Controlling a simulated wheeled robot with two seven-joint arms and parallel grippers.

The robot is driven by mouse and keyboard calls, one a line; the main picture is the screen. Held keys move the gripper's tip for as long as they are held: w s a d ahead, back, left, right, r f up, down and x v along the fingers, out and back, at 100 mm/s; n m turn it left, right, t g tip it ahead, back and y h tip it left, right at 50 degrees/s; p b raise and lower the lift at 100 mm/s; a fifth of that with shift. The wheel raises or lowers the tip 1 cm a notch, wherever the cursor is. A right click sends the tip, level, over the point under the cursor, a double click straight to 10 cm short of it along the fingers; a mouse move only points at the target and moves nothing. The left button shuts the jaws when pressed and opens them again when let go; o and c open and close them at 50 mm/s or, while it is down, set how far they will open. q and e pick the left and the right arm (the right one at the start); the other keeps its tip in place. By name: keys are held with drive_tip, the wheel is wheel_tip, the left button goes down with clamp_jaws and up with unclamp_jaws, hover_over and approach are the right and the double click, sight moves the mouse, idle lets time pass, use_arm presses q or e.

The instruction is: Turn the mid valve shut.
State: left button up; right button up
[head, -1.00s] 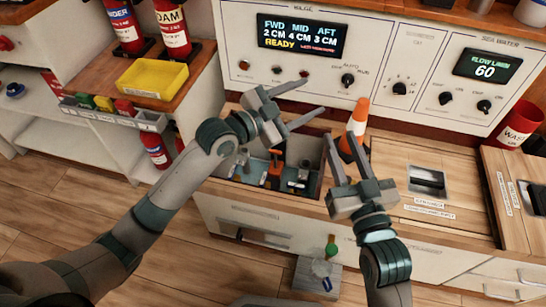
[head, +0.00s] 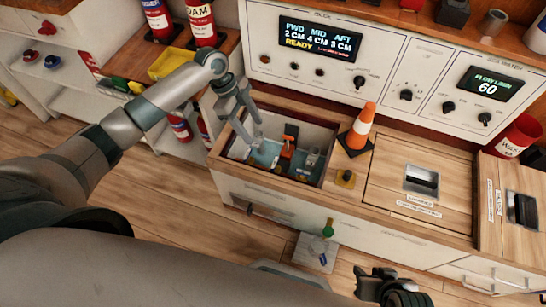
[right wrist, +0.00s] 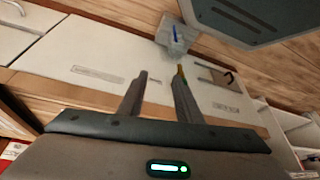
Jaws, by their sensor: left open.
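An open well (head: 222,152) in the wooden counter holds a row of valves. The valve with the orange handle (head: 289,139) stands in the middle and looks like the mid valve. A grey-handled valve (head: 311,158) is to its right; what lies at the left end is partly hidden by my left gripper. My left gripper (head: 250,138) is open and points down into the well's left part, left of the orange handle and apart from it. My right gripper (head: 378,284) is low at the front; the right wrist view shows its fingers (right wrist: 160,85) apart and empty.
The panel display (head: 318,42) reads FWD 2, MID 4, AFT 3 CM, READY. A yellow bin (head: 172,64) is at left.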

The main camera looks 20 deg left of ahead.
sight(274, 163)
use_arm(q)
drive_tip(key=shift+d+f, duration=0.1)
drive_tip(key=shift+f, duration=0.05)
drive_tip(key=b+x, duration=0.2)
drive_tip(key=x, duration=1.5)
use_arm(e)
drive_tip(key=w+a+t, duration=0.1)
drive_tip(key=w+a+y, duration=0.1)
drive_tip(key=shift+a+r+t, duration=0.2)
drive_tip(key=shift+a+t, duration=0.2)
use_arm(q)
drive_tip(key=c, duration=0.8)
use_arm(e)
drive_tip(key=shift+s, duration=0.1)
